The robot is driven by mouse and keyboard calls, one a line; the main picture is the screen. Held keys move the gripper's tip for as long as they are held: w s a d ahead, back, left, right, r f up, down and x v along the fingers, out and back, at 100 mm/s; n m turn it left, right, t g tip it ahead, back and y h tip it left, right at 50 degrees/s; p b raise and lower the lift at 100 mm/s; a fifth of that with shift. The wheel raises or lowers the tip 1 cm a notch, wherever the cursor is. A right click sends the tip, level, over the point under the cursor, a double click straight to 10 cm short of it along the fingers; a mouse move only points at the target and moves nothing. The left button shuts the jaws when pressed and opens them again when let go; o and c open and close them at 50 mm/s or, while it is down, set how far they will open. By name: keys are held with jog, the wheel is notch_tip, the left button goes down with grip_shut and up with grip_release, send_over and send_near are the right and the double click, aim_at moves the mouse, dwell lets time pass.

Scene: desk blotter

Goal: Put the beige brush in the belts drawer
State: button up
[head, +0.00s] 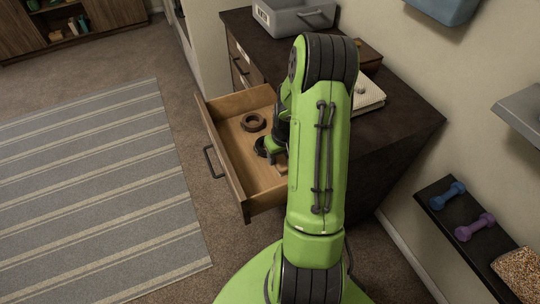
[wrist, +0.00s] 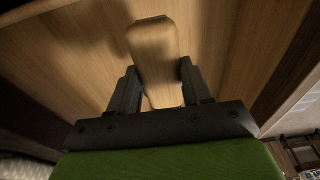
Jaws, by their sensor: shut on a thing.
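The beige brush (wrist: 154,45), a pale wooden block with rounded ends, is between the two dark fingers of my gripper (wrist: 158,85) in the wrist view. My gripper is shut on it. A small pale part of the brush (head: 282,168) shows beside my gripper in the head view; my arm hides much of it. The brush is inside the open drawer's outline, over its wooden floor. I cannot tell whether it touches the floor. The open wooden drawer (head: 232,172) holds a coiled brown belt (head: 253,122) and a darker coil (head: 260,147) close to my gripper.
The dark desk (head: 395,135) carries a grey bin (head: 290,17) and a pale ribbed item (head: 368,96). A closed drawer is behind the open one. A wall shelf at right holds dumbbells (head: 475,227). A striped rug (head: 90,190) covers clear floor at left.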

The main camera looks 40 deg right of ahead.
notch_tip(320, 180, down, 10)
jog(key=b, duration=0.3)
jog(key=o, duration=0.9)
jog(key=shift+o, duration=0.2)
